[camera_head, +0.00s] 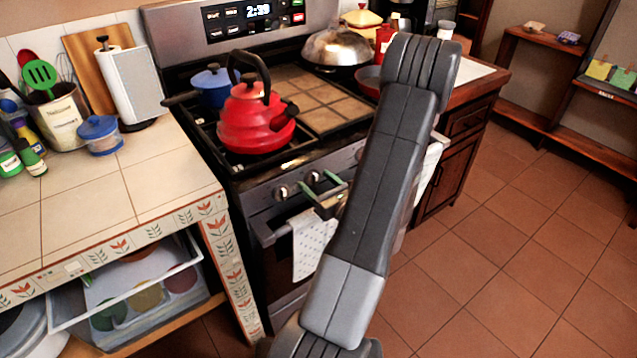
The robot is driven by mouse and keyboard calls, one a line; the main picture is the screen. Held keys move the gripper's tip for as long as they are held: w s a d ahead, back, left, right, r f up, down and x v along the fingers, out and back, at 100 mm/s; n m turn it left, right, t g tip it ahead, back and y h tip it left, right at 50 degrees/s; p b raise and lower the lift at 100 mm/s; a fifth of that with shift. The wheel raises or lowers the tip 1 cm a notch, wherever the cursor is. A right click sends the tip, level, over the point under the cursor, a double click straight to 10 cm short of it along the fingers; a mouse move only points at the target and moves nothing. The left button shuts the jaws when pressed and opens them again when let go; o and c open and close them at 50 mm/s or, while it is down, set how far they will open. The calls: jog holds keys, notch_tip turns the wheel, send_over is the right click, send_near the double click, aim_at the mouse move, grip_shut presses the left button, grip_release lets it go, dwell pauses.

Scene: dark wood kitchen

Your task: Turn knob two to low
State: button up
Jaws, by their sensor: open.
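The stove's front panel (258,196) carries a row of round knobs. The leftmost knob (283,192) is in plain view. A second knob (312,177) to its right is partly covered by my gripper (316,181). My gripper has green-edged fingers, is open, and is right in front of this second knob, with a finger on either side of it in the picture. I cannot tell whether the fingers touch it. The knob's pointer is too small to read. Any knobs farther right are hidden behind my arm.
A red kettle (255,122) and a blue pot (212,86) stand on the stove top. A patterned towel (308,243) hangs from the oven handle below my gripper. A tiled counter (150,185) lies left. The floor (500,250) at right is clear.

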jog(key=shift+c, duration=0.4)
jog(key=c, duration=0.9)
